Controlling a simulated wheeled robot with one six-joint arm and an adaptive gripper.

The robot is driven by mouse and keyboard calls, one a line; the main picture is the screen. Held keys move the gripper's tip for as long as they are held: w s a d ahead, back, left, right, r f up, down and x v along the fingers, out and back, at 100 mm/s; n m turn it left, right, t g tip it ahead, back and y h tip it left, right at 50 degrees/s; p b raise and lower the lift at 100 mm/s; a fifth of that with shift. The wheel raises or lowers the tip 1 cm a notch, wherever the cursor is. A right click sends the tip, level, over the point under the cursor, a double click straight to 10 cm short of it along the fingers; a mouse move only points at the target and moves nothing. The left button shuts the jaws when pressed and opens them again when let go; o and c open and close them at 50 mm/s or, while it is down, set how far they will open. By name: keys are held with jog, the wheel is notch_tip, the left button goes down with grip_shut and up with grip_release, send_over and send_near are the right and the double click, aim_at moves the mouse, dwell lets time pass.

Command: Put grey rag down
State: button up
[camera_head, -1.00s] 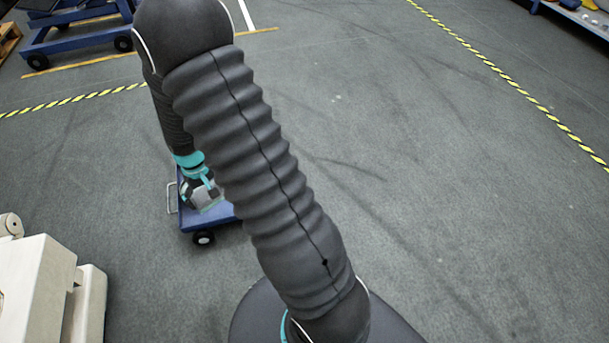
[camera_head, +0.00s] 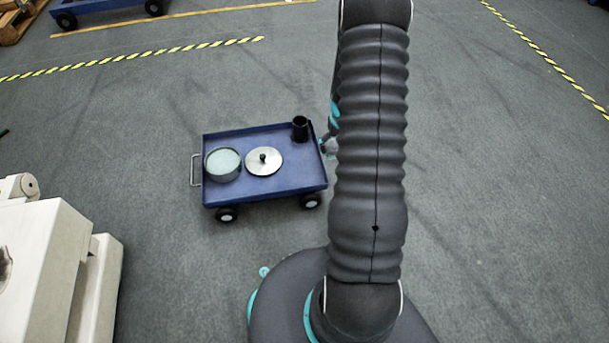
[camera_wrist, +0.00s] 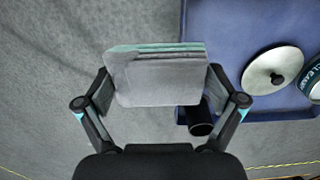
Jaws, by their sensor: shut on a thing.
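The grey rag (camera_wrist: 160,80) is a folded, flat bundle with a teal edge, seen in the wrist view. My gripper (camera_wrist: 160,88) is shut on it, with one finger at each side. The rag is held beside the blue cart (camera_wrist: 215,40), near the cart's edge and the black cup, and appears above the floor. In the head view my arm hides most of the gripper and the rag. The blue cart also shows in the head view (camera_head: 280,190), left of my arm.
On the cart stand a round tin (camera_head: 223,166) with pale contents, a silver lid (camera_head: 264,161) with a black knob, and a black cup (camera_head: 300,128). A cream machine (camera_head: 50,270) is at the lower left. The floor around the cart is clear.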

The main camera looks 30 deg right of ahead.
jog(key=shift+s+d+f, duration=0.1)
jog(key=shift+d+f, duration=0.2)
jog(key=shift+f, duration=0.05)
jog(key=b, duration=0.1)
send_over(305, 172)
notch_tip(305, 172, down, 7)
jog(key=shift+d+r, duration=0.1)
jog(key=shift+f+b, duration=0.55)
jog(key=shift+f, duration=1.45)
jog(key=shift+f, duration=0.15)
jog(key=o, duration=0.6)
jog(key=shift+o, duration=0.3)
